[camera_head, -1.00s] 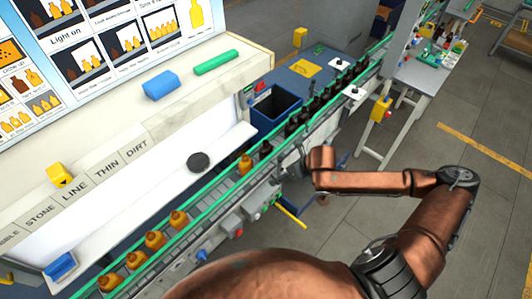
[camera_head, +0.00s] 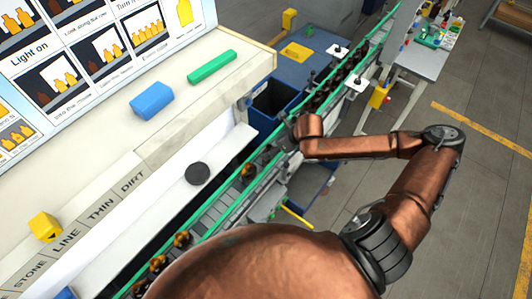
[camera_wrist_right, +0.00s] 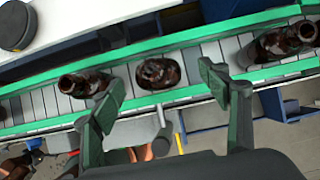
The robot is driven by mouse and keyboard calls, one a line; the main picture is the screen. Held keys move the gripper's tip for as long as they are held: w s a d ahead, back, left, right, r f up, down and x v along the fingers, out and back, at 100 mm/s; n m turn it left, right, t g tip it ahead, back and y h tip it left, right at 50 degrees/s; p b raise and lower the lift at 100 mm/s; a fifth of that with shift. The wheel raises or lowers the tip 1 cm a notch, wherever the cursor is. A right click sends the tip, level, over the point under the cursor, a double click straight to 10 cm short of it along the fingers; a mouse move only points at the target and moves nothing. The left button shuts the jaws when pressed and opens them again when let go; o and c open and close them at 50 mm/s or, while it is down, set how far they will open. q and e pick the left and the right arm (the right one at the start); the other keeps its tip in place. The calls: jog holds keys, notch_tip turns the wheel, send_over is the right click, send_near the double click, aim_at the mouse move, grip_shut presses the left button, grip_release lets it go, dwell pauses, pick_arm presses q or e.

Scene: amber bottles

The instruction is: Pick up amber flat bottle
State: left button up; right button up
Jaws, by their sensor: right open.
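My right gripper (camera_head: 290,136) is over the conveyor belt in the head view, its fingers hardly showing. In the right wrist view my right gripper (camera_wrist_right: 165,102) is open and empty. An amber bottle (camera_wrist_right: 158,73) is on the belt between and beyond the two fingertips, apart from them; which bottle is the flat one I cannot tell. Another amber bottle (camera_wrist_right: 82,84) lies left of it in the picture, close to the left finger. Two more dark bottles (camera_wrist_right: 268,46) are at the right. In the head view one amber bottle (camera_head: 249,171) is near the gripper. My left gripper does not show.
The conveyor (camera_head: 217,207) has green rails and carries several more bottles (camera_head: 182,240). A black disc (camera_head: 197,173) lies on the white surface beside it. A blue bin (camera_head: 273,101) stands behind the belt. A blue block (camera_head: 151,101) and green block (camera_head: 211,67) rest on the ledge.

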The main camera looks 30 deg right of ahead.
notch_tip(320, 180, down, 2)
jog(key=shift+a+p, duration=0.15)
jog(key=shift+p, duration=0.15)
jog(key=p+x, duration=0.1)
jog(key=x, duration=0.2)
jog(key=shift+a+f, duration=0.15)
jog(key=shift+f, duration=0.3)
jog(key=shift+w+f, duration=0.15)
jog(key=c, duration=1.2)
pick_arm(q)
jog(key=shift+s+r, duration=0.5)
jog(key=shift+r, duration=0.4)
pick_arm(e)
jog(key=shift+c, duration=0.6)
